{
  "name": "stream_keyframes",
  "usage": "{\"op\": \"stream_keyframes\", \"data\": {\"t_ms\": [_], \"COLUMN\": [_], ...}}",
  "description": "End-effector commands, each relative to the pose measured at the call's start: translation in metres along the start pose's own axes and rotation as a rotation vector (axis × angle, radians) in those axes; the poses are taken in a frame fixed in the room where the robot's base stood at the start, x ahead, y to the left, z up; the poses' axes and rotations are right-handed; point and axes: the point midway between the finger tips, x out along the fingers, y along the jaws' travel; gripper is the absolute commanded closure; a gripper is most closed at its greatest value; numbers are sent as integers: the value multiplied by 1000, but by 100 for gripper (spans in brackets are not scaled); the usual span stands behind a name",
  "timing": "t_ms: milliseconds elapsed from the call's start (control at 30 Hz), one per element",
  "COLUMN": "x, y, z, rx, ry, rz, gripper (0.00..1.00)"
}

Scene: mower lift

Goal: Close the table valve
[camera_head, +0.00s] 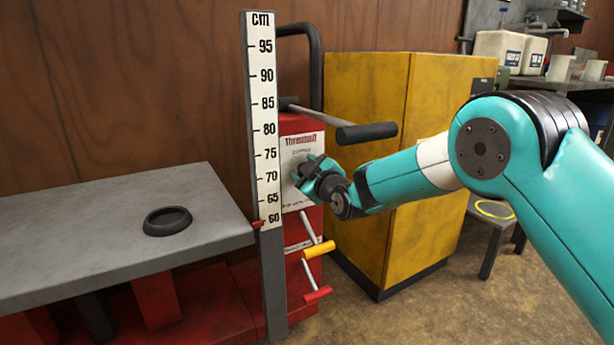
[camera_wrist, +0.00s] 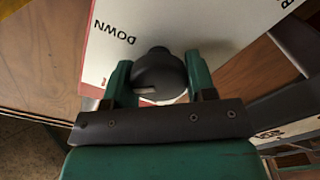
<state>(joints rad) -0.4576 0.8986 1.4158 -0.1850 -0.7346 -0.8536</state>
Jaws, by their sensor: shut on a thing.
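A dark round knob (camera_wrist: 157,70) sits on a white panel (camera_wrist: 215,22) marked "DOWN" in the wrist view; I take it to be the table valve. A light line marks its face. My gripper (camera_wrist: 160,80) is shut on the knob, one green finger on each side. In the head view my gripper (camera_head: 311,180) is at the white front panel (camera_head: 300,143) of the red lift unit (camera_head: 302,124), and it hides the knob there. The grey lift table (camera_head: 110,220) is at the left, level with the low end of the cm scale (camera_head: 264,110).
A black-gripped pump handle (camera_head: 366,132) juts out just above my gripper. A yellow-gripped lever (camera_head: 318,249) and a red-gripped lever (camera_head: 318,294) stick out below it. A yellow cabinet (camera_head: 367,100) stands behind my arm. A black ring-shaped dish (camera_head: 167,221) lies on the table.

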Motion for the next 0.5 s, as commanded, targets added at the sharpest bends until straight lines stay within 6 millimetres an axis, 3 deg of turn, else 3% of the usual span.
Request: {"op": "stream_keyframes", "data": {"t_ms": [500], "x": [0], "y": [-2], "z": [2], "rx": [-486], "ry": [0], "rz": [4], "gripper": [73]}}
